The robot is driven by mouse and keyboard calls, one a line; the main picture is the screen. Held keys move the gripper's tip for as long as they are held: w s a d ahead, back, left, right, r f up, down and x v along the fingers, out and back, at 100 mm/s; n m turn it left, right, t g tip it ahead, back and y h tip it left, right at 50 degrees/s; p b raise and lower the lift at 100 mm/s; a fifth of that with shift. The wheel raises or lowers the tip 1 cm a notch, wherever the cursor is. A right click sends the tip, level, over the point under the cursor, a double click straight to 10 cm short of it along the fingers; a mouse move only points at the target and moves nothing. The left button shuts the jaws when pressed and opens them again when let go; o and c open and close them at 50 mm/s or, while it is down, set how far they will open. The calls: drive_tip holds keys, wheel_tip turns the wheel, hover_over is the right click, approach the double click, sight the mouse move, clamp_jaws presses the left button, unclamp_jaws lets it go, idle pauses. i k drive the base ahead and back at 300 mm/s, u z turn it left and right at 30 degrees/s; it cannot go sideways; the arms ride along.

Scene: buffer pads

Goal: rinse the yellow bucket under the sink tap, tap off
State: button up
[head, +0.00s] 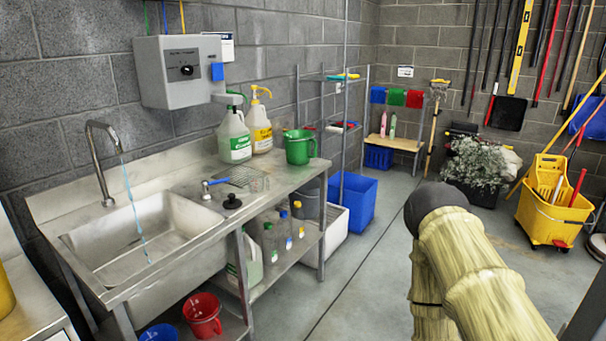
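The steel sink (185,228) is at the left, its basin showing no bucket. The curved tap (97,165) stands at its back edge, and a thin blue stream of water (132,205) runs from its spout into the basin. A blue-handled lever (215,182) lies or is fixed on the counter right of the basin; I cannot tell which. A yellow rounded object (5,292), cut off by the left edge, stands on a counter; it may be the yellow bucket. My gripper is not in view; only covered links of my arm show at the lower right.
A green bucket (300,147) and soap jugs (234,137) stand on the counter. Red (203,315) and blue (159,333) buckets sit below. A blue bin (357,202) and yellow mop bucket (556,215) stand on the floor. Clear floor lies in the middle.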

sight(205, 184)
drive_tip(key=z, duration=0.3)
drive_tip(key=i, duration=1.35)
drive_tip(key=u, duration=2)
